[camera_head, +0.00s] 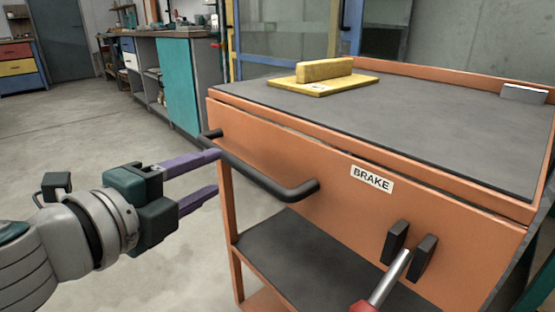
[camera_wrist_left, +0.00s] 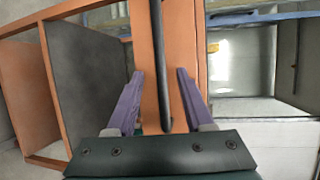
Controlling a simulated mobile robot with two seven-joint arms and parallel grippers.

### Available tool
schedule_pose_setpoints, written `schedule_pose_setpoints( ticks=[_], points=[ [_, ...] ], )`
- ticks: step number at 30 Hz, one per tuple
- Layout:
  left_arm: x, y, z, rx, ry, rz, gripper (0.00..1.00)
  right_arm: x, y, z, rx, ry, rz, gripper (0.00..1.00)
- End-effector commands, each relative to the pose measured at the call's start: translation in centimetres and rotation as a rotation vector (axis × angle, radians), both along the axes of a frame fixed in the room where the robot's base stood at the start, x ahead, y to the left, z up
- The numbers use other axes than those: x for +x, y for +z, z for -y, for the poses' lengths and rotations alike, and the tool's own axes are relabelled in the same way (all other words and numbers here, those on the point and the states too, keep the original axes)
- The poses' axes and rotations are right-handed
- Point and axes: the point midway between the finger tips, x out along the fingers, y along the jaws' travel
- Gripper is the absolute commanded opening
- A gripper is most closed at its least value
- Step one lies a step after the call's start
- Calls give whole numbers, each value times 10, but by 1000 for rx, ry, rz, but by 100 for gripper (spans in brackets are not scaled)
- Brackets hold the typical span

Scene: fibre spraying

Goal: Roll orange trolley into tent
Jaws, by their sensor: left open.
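The orange trolley (camera_head: 300,155) stands in front of me with a dark grey top and a lower shelf. It has a black bar handle (camera_head: 262,176) on its near side and a "BRAKE" label (camera_head: 372,179). Below the label is a lever with a red grip (camera_head: 364,306) by two black blocks. My left gripper (camera_head: 217,172) is open beside the handle, with purple fingers pointing at it. In the left wrist view the handle (camera_wrist_left: 160,60) runs between the open fingers (camera_wrist_left: 160,75); contact cannot be told. My right gripper is out of view.
A blue-framed enclosure with clear panels (camera_head: 283,35), possibly the tent, stands behind the trolley. A yellow block on a board (camera_head: 323,82) lies on the trolley top. A workbench with a teal panel (camera_head: 178,85) stands back left. The floor (camera_head: 90,140) at left is clear.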

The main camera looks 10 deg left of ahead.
Motion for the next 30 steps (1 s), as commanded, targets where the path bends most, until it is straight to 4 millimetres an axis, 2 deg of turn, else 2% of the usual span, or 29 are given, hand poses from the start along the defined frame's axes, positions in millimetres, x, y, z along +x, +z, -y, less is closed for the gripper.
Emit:
schedule_pose_setpoints(
  ticks=[6,12,24,30],
  points=[
    [38,-9,10,-1,1,3,52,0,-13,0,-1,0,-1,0],
    [61,-14,16,-2,1,0,52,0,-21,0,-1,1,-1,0],
    [68,-13,19,-2,0,-1,52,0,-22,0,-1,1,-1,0],
    [68,-13,18,-1,1,-1,30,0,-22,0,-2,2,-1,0]
  ],
)
